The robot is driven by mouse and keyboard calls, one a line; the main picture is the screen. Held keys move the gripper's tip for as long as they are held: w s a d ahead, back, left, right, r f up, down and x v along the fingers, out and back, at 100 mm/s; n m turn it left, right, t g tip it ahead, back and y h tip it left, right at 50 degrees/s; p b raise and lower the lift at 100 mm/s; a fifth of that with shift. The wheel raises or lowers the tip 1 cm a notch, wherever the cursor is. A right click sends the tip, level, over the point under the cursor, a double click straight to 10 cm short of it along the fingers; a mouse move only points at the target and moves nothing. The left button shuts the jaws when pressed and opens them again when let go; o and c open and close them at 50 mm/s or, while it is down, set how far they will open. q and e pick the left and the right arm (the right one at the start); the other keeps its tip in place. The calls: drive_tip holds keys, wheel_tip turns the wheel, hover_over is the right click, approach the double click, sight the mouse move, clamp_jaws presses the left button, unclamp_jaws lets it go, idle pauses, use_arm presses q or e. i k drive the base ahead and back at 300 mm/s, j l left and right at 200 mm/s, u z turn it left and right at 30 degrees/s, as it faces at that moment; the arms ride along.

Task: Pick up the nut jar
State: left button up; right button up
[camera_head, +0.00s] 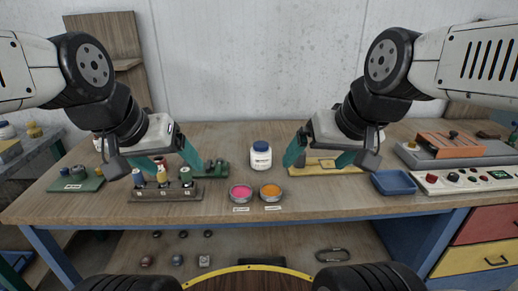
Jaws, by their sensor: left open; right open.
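A white jar with a dark blue lid (260,156) stands upright at the back middle of the wooden table. It has a label too small to read, so I cannot tell for sure that it is the nut jar. My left gripper (167,164) is open, with teal fingers pointing down, left of this jar and over a dark rack. My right gripper (320,162) is open and empty, right of the jar. Neither gripper touches the jar.
Pink (241,192) and orange (270,192) round tins sit in front of the jar. The dark rack (165,193) holds small bottles. A yellow tray (312,168), blue tray (394,182) and control panel (466,181) lie to the right. The front middle of the table (330,200) is clear.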

sight(259, 161)
drive_tip(key=i+l+u, duration=0.25)
drive_tip(key=l+u, duration=0.25)
drive_tip(key=i+l+u, duration=0.25)
drive_tip(key=l, duration=0.25)
drive_tip(key=k, duration=0.1)
